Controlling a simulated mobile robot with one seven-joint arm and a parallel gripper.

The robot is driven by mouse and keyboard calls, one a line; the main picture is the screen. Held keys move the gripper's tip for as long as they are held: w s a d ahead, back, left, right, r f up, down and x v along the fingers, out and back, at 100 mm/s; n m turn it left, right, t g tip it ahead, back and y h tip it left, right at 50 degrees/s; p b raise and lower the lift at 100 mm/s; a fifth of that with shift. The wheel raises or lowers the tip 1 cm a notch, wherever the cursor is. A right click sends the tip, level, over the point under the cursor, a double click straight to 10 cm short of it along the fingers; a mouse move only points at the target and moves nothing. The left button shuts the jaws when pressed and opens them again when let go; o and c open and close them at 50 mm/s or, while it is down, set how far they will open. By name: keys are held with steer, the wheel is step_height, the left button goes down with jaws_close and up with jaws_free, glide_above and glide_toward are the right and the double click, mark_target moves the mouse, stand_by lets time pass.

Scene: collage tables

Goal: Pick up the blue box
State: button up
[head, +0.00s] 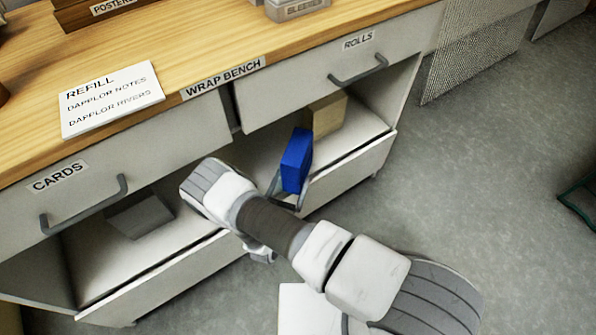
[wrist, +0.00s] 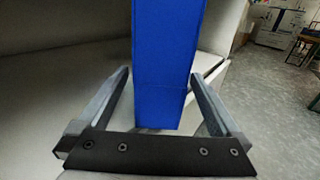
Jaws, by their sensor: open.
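The blue box (head: 297,160) stands upright at the front of the open shelf under the wrap bench, below the drawer labelled ROLLS. It also fills the upper middle of the wrist view (wrist: 166,60), where its top is cut off. My gripper (head: 288,190) is at the box's lower part in the head view. In the wrist view my gripper (wrist: 160,95) is open, with one finger on each side of the box. A gap shows at the left finger; the right finger is close to the box, and I cannot tell whether it touches.
A tan box (head: 328,114) stands behind and right of the blue box on the shelf. A grey box (head: 140,215) lies in the left bay. Drawer handles (head: 358,72) stick out above. The bench top (head: 200,45) holds a REFILL card (head: 112,98). The floor at right is mostly clear.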

steer(key=x, duration=0.2)
steer(key=b+x, duration=0.1)
steer(key=f+b+x, duration=0.1)
steer(key=x, duration=0.1)
steer(key=shift+w+d, duration=0.2)
steer(key=shift+w, duration=0.05)
steer(key=shift+w+d+r, duration=0.1)
steer(key=shift+w+r, duration=0.05)
steer(key=shift+w, duration=0.2)
steer(key=shift+c, duration=0.2)
steer(key=c, duration=1.4)
steer(key=shift+c, duration=0.4)
steer(key=shift+r, duration=0.15)
